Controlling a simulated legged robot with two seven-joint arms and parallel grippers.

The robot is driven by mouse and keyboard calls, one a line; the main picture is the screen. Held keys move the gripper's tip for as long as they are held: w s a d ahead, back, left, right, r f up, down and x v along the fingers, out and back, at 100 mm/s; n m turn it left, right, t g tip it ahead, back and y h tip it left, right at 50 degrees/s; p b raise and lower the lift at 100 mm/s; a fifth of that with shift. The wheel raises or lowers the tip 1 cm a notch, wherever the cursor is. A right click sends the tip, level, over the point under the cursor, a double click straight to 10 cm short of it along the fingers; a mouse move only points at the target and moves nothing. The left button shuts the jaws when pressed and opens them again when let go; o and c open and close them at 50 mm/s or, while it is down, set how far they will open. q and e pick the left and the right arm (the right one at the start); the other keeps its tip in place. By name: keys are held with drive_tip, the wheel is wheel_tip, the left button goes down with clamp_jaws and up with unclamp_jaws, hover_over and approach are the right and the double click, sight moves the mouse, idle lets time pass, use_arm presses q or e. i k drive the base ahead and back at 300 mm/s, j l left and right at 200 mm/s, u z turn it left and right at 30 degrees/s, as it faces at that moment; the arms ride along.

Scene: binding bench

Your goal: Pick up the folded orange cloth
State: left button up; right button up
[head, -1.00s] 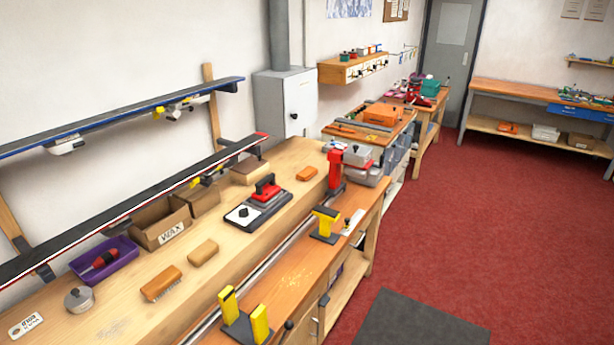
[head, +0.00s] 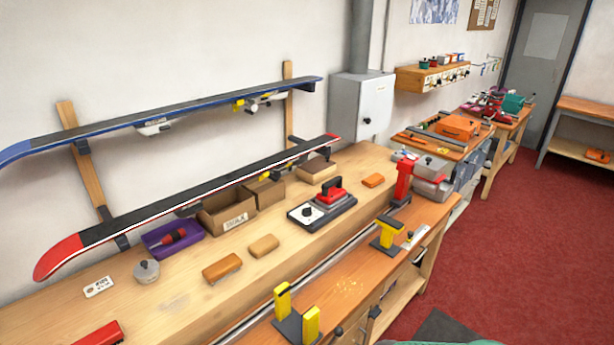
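I cannot pick out a folded orange cloth for certain. A small flat orange piece (head: 373,181) lies on the wooden bench, right of the red and black waxing iron (head: 321,206); it is too small to tell whether it is cloth. A larger orange box-like thing (head: 457,127) sits on the farther bench. Another small orange thing (head: 598,155) lies on the low shelf at the far right. Neither of my grippers is in view.
The long wooden bench (head: 190,300) holds tan blocks (head: 222,268), a purple tray (head: 172,240), a round metal tin (head: 146,271) and cardboard boxes (head: 228,209). Skis (head: 180,205) hang on the wall. Red floor (head: 500,250) is open at right.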

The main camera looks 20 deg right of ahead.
sight(375, 179)
drive_tip(key=i+l+u, duration=0.2)
drive_tip(key=l+u, duration=0.25)
drive_tip(key=l, duration=0.3)
drive_tip(key=i+l+u, duration=0.1)
drive_tip(key=l+u, duration=0.35)
drive_tip(key=l, duration=0.35)
drive_tip(key=l+u, duration=0.5)
drive_tip(key=l, duration=0.3)
